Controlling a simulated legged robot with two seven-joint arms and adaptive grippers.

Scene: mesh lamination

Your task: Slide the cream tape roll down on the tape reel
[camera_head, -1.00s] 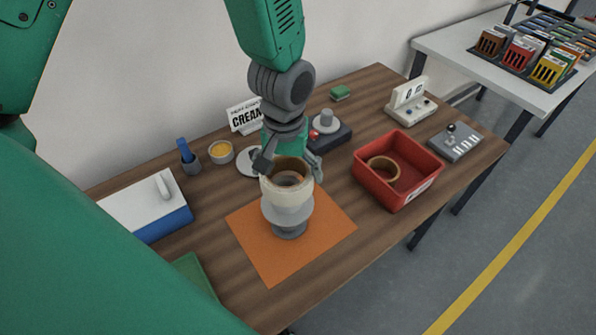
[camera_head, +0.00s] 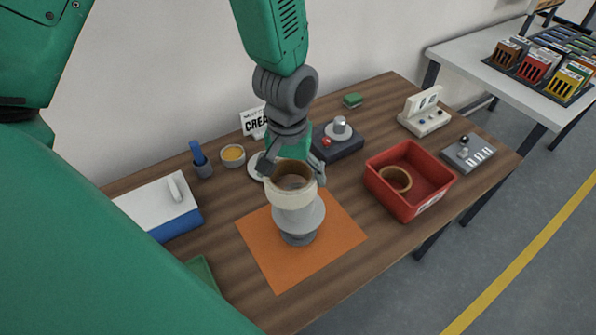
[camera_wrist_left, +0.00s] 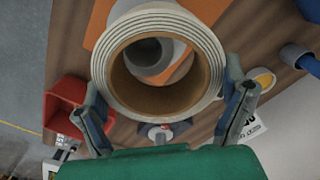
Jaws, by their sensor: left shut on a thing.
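The cream tape roll (camera_head: 291,196), with a brown core, is held by my left gripper (camera_head: 293,173), whose fingers lie on either side of it. The roll looks level, its hole facing up. The grey tape reel (camera_head: 298,222) stands on an orange mat (camera_head: 262,250), below the roll. In the left wrist view my gripper (camera_wrist_left: 166,100) grips the roll (camera_wrist_left: 205,50), and the grey reel (camera_wrist_left: 148,55) shows off-centre through its hole. The gap between roll and reel is hard to judge. My right gripper is not in view.
A red bin (camera_head: 433,188) with a brown ring (camera_head: 394,180) stands to the right. Behind are a dark device (camera_head: 346,146), a cream sign (camera_head: 253,122) and a small yellow-filled dish (camera_head: 233,154). A white and blue box (camera_head: 160,210) lies left. The front mat is clear.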

